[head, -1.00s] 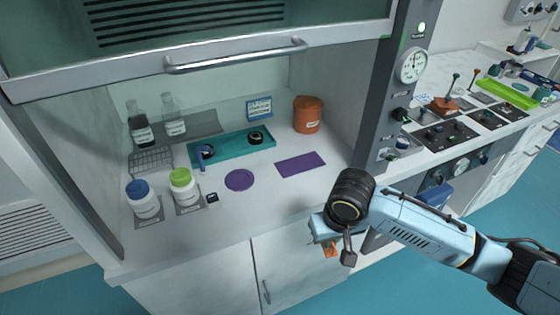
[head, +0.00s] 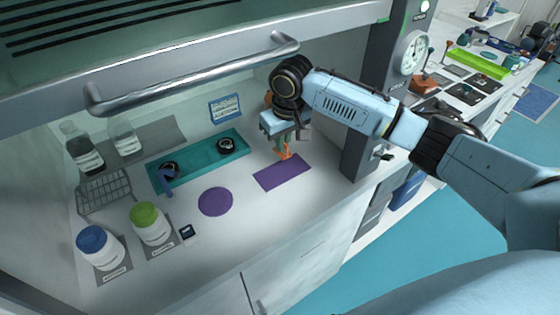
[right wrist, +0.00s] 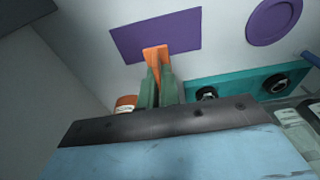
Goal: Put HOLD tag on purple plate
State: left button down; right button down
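A flat purple rectangle (head: 291,176) lies on the hood floor, and a purple round disc (head: 215,201) lies to its left. Both also show in the right wrist view, the rectangle (right wrist: 160,30) and the disc (right wrist: 277,20). My right gripper (head: 283,146) points down over the rectangle's far edge. Its green fingers (right wrist: 158,82) are closed on a small orange piece, seemingly the HOLD tag (right wrist: 155,53); no lettering is readable. The piece's tip overlaps the rectangle's edge in the right wrist view; contact cannot be told. My left gripper is not in view.
A teal tray (head: 198,160) with black round parts lies behind the disc. White jars with blue (head: 91,239) and green (head: 144,215) lids stand at left. Bottles and a wire rack stand behind them. The raised sash handle (head: 190,75) hangs above.

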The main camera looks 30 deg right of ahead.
aim_at(283, 154)
jog(key=shift+s+f, duration=0.1)
jog(key=shift+f, duration=0.85)
notch_tip(283, 154, down, 4)
jog(key=shift+b, duration=0.35)
jog(key=shift+f, duration=0.4)
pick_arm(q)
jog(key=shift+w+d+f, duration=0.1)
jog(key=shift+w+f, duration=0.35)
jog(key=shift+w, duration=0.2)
pick_arm(e)
jog(key=c, duration=2)
grip_release()
jog(key=shift+c, duration=0.2)
jog(key=o, duration=0.4)
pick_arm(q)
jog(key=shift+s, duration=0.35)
